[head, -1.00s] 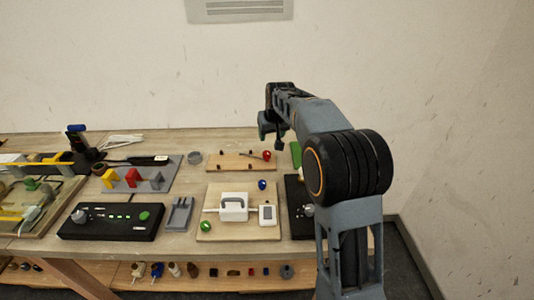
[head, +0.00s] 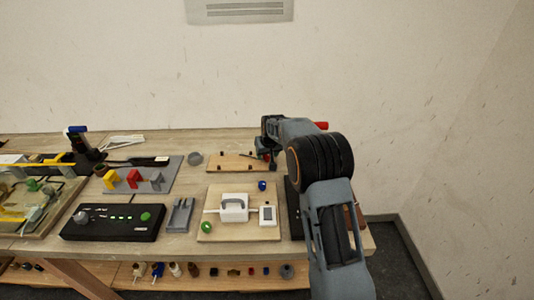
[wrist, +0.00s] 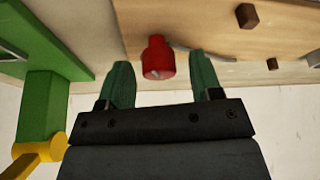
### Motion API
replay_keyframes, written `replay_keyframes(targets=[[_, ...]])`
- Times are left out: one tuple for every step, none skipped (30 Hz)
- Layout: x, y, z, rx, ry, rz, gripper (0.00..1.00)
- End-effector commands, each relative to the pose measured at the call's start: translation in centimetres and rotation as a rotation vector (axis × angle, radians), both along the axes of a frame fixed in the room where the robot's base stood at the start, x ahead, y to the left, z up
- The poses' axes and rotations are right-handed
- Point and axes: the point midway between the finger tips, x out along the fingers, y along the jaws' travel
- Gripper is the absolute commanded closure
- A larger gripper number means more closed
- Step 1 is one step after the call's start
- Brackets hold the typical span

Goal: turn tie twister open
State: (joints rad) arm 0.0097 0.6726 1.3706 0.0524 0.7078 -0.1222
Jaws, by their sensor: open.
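A red cylindrical knob (wrist: 157,58) shows in the wrist view at the edge of a wooden board (wrist: 205,30), with a thin grey wire-like piece running to the right from it. I take it for the tie twister, but cannot be sure. My gripper (wrist: 161,78) is open, its two green fingers on the left and right of the knob, with gaps to both.
In the wrist view a green block (wrist: 45,95) with a yellow part (wrist: 40,152) stands left of my gripper. In the head view a pale board with a white box (head: 234,207) lies in front, and a black panel (head: 110,221) sits further left.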

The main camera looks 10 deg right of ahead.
Motion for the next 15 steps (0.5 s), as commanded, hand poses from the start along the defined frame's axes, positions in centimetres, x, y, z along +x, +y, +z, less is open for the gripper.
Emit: replay_keyframes(targets=[[0.02,0.01,-0.02,0.0,0.0,0.0,0.41],[0.02,0.01,-0.03,0.0,0.0,0.0,0.41],[0.02,0.01,-0.03,0.0,0.0,0.0,0.41],[0.02,0.01,-0.03,0.0,0.0,0.0,0.41],[0.02,0.0,-0.02,0.0,0.0,0.0,0.41],[0.01,0.0,-0.03,0.0,0.0,0.0,0.41],[0.02,0.0,-0.02,0.0,0.0,0.0,0.42],[0.01,0.0,-0.03,0.0,0.0,0.0,0.45],[0.01,0.0,-0.03,0.0,0.0,0.0,0.49],[0.01,0.0,-0.02,0.0,0.0,0.0,0.52],[0.01,0.0,-0.02,0.0,0.0,0.0,0.54],[0.01,0.0,-0.02,0.0,0.0,0.0,0.58],[0.01,0.0,-0.02,0.0,0.0,0.0,0.61],[0.01,0.0,-0.02,0.0,0.0,0.0,0.64],[0.01,0.0,-0.02,0.0,0.0,0.0,0.68]])
